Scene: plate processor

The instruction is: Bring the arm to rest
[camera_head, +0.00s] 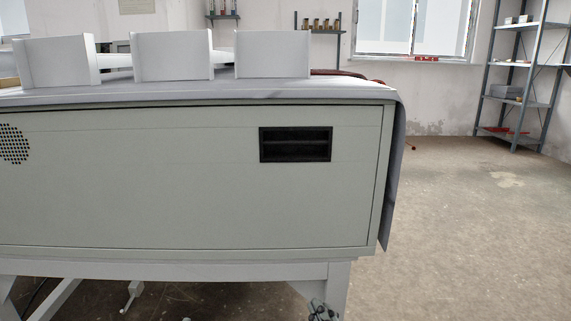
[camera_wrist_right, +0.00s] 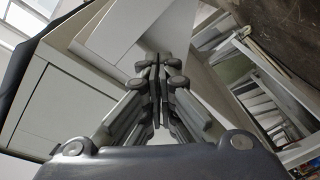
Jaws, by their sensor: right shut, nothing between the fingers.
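My right gripper (camera_head: 322,310) shows only in part at the bottom edge of the head view, in front of the machine's right leg. In the right wrist view its fingers (camera_wrist_right: 155,75) come together in the middle, shut, with nothing held between them. A large pale grey machine cabinet (camera_head: 190,195) on a light frame fills the left and middle of the head view. In the wrist view its pale panels (camera_wrist_right: 65,115) lie beyond the fingers, tilted in the picture. I cannot tell the exact gap between the gripper and the machine. My left gripper is not in view.
Several white box-like parts (camera_head: 272,54) stand on top of the machine. A dark grey sheet edge (camera_head: 394,170) hangs down its right side. The concrete floor (camera_head: 475,240) to the right is open. A metal shelf rack (camera_head: 518,85) stands at the far right wall.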

